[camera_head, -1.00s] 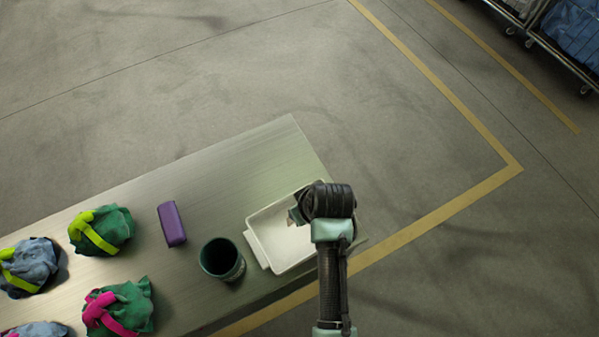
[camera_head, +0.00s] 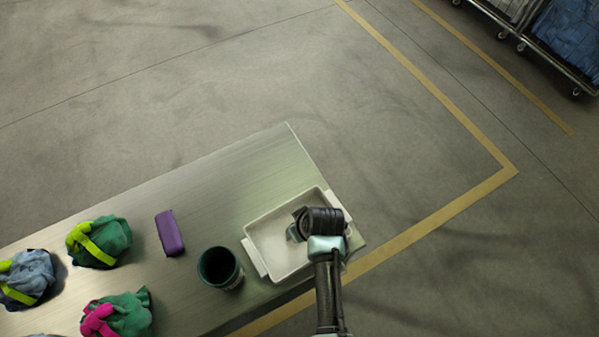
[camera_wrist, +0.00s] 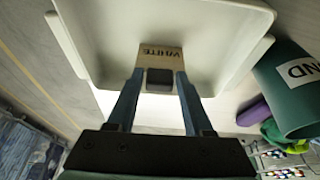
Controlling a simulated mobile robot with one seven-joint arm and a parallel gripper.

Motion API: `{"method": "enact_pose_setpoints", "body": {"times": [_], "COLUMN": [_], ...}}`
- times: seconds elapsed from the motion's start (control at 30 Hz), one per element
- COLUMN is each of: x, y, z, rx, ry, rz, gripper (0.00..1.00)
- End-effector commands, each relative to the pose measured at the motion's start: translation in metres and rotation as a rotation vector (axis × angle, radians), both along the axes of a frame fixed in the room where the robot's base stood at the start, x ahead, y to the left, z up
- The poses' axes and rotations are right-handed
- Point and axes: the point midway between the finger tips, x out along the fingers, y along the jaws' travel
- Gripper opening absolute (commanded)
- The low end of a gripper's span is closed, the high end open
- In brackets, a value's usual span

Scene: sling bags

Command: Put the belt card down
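The belt card (camera_wrist: 160,57) is a small tan card with the word WHITE on it and a dark block (camera_wrist: 160,80) at its near edge. In the wrist view it sits between the fingertips of my gripper (camera_wrist: 161,85), which look closed on its sides. In the head view my gripper (camera_head: 297,230) is over the white tray (camera_head: 262,222), and my wrist hides most of the card. The tray also shows beyond the card in the wrist view (camera_wrist: 100,35). Whether the card touches the tray floor is unclear.
A dark green cup (camera_head: 220,268) stands just left of the tray, with a purple case (camera_head: 169,233) beyond it. Several bundled bags, including a green one with a lime strap (camera_head: 104,242), lie at the table's left. The table's (camera_head: 265,160) far right part is bare.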

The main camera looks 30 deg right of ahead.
Motion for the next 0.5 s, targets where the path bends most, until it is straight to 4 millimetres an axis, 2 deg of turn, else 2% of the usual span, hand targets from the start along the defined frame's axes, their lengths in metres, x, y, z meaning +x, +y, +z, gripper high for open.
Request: {"method": "enact_pose_setpoints", "body": {"times": [0.03,0.1,0.5], "x": [0.0001,0.0001,-0.0012], "y": [0.0,0.0,-0.0002], "z": [0.0004,0.0004,0.007], "rx": [0.0,0.0,0.0], "ry": [0.0,0.0,0.0], "rz": [0.0,0.0,0.0], "gripper": [0.63,0.71,0.71]}}
